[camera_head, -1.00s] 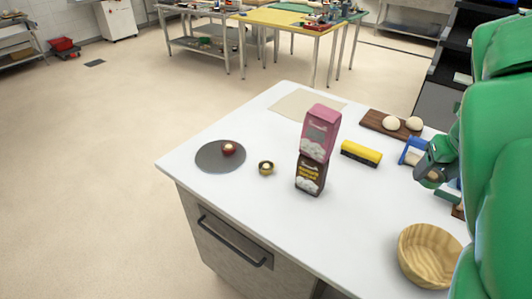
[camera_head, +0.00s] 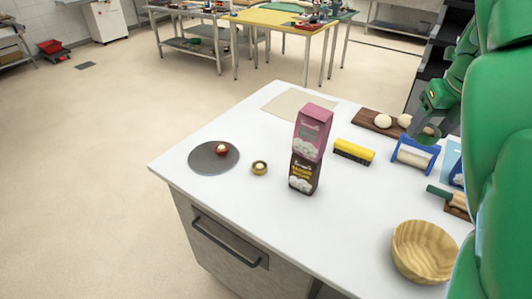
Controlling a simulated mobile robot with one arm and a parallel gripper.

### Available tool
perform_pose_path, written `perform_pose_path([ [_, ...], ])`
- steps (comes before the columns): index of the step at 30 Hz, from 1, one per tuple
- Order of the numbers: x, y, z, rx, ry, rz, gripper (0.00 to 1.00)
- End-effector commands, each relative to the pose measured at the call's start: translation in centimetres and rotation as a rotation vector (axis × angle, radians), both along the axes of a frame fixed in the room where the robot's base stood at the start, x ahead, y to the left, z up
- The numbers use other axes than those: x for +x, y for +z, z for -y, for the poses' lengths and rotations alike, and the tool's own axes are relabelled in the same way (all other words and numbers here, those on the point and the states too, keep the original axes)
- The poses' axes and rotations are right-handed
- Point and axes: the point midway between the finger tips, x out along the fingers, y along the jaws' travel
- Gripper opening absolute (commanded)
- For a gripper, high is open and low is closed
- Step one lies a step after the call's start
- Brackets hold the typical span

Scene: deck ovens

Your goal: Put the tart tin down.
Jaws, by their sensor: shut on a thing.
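My gripper (camera_head: 430,122) is at the right, raised above the counter near the blue-framed roller. It is shut on a small, dull, roundish thing at its fingertips, which I take to be the tart tin (camera_head: 429,134); my fingers partly hide it. Another small gold tin (camera_head: 260,168) with a pale filling stands on the white counter. A small red tin (camera_head: 221,152) with a pale filling stands on the round grey disc (camera_head: 203,164) at the counter's left.
A pink packet (camera_head: 312,133) stands on a brown packet (camera_head: 303,175) mid-counter. A yellow brush (camera_head: 354,151), a dough board (camera_head: 366,121), a blue-framed roller (camera_head: 414,156) and a wooden bowl (camera_head: 424,252) are to the right. The counter's front middle (camera_head: 270,215) is clear.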

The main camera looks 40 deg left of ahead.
Motion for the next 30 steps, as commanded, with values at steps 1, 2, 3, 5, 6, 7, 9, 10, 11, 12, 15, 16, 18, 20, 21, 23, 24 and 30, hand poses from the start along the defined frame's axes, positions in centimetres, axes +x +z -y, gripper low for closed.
perform_pose_path([
  [1, 0.1, 0.0, -0.7, 0.000, 0.017, -0.001, 0.28],
  [2, 0.1, 0.1, -1.1, 0.000, 0.026, -0.003, 0.28],
  [3, 0.1, 0.1, -1.6, 0.000, 0.038, -0.004, 0.28],
  [5, 0.2, 0.3, -2.5, 0.000, 0.058, -0.004, 0.28],
  [6, 0.2, 0.3, -3.2, 0.001, 0.074, -0.004, 0.28],
  [7, 0.3, 0.4, -3.6, 0.000, 0.085, -0.005, 0.28],
  [9, 0.3, 0.5, -5.0, -0.001, 0.118, -0.006, 0.28],
  [10, 0.3, 0.5, -5.7, -0.002, 0.132, -0.008, 0.28],
  [11, 0.3, 0.5, -6.5, -0.001, 0.150, -0.011, 0.28],
  [12, 0.4, 0.5, -7.5, -0.001, 0.173, -0.014, 0.28],
  [15, 0.3, 0.9, -10.4, -0.003, 0.237, -0.014, 0.28],
  [16, 0.2, 1.0, -11.2, -0.002, 0.254, -0.013, 0.28],
  [18, 0.1, 1.0, -13.1, -0.003, 0.294, -0.016, 0.28],
  [20, -0.1, 1.0, -14.7, -0.003, 0.329, -0.021, 0.28],
  [21, -0.2, 1.1, -15.8, -0.002, 0.352, -0.021, 0.28],
  [23, -0.5, 1.4, -17.5, -0.005, 0.386, -0.019, 0.28],
  [24, -0.7, 1.4, -18.5, -0.004, 0.407, -0.020, 0.28],
  [30, -1.8, 1.7, -23.8, -0.002, 0.511, -0.020, 0.28],
])
